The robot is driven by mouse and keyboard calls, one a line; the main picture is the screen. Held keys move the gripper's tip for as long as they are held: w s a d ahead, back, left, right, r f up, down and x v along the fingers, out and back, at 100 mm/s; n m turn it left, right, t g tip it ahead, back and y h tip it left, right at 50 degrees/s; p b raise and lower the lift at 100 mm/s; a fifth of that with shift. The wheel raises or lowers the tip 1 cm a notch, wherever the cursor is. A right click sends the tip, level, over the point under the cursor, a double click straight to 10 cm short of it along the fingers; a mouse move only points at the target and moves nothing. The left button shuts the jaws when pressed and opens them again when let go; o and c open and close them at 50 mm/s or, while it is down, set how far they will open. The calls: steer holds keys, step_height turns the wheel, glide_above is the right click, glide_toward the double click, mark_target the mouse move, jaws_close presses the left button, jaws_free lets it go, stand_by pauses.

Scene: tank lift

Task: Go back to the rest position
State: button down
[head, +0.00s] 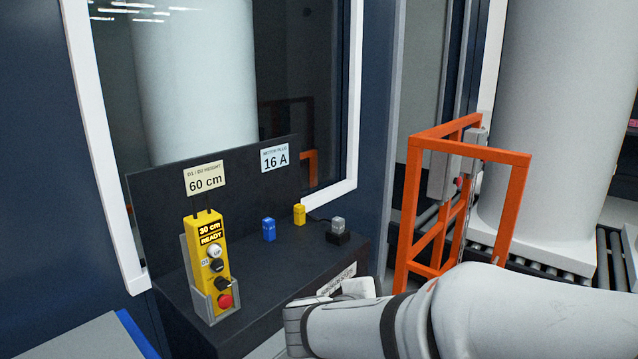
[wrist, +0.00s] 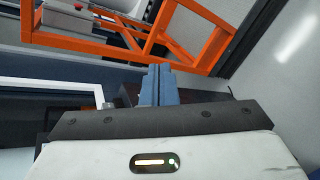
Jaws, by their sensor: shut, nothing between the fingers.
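My gripper shows in the wrist view (wrist: 157,84), its two blue-grey fingers pressed together with nothing between them. In the head view my white arm crosses the lower right, in front of the dark shelf (head: 262,340); the fingers cannot be made out there. The yellow pendant (head: 222,256) stands in its grey holder on the shelf, apart from my arm. Its display reads 30 cm READY.
A blue plug (head: 268,229), a yellow plug (head: 299,214) and a grey plug on a black base (head: 338,230) stand on the shelf. Signs read 60 cm (head: 205,179) and 16 A (head: 275,158). An orange frame (head: 512,205) and large white tank (head: 560,110) stand right.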

steer(key=s+d+m+g+y+p, duration=0.2)
steer(key=s+d+m+g+p, duration=0.2)
steer(key=s+d+m+g, duration=0.4)
steer(key=s+a+r+m+t+y+p, duration=0.1)
steer(key=s+a+r+m+y+p, duration=0.2)
steer(key=s+m+y, duration=0.3)
steer(key=shift+s+a+m+y+p, duration=0.2)
steer(key=shift+a+m+y+p, duration=0.25)
steer(key=shift+a+m, duration=0.35)
steer(key=shift+a, duration=0.15)
stand_by(1.3)
steer(key=w+a+f+n+t+y+b, duration=0.25)
steer(key=w+a+n+t, duration=0.2)
steer(key=w+a, duration=0.3)
steer(key=w+a+f+n+t+y+b, duration=0.15)
steer(key=w+a+n+t+b, duration=0.25)
steer(key=w+a+n, duration=0.4)
steer(key=a+r+n+t+y+b, duration=0.1)
steer(key=a+n+t+y+b, duration=0.1)
steer(key=a+n+t+b, duration=0.4)
steer(key=a+t, duration=0.4)
steer(key=a, duration=0.1)
steer(key=shift+r, duration=0.2)
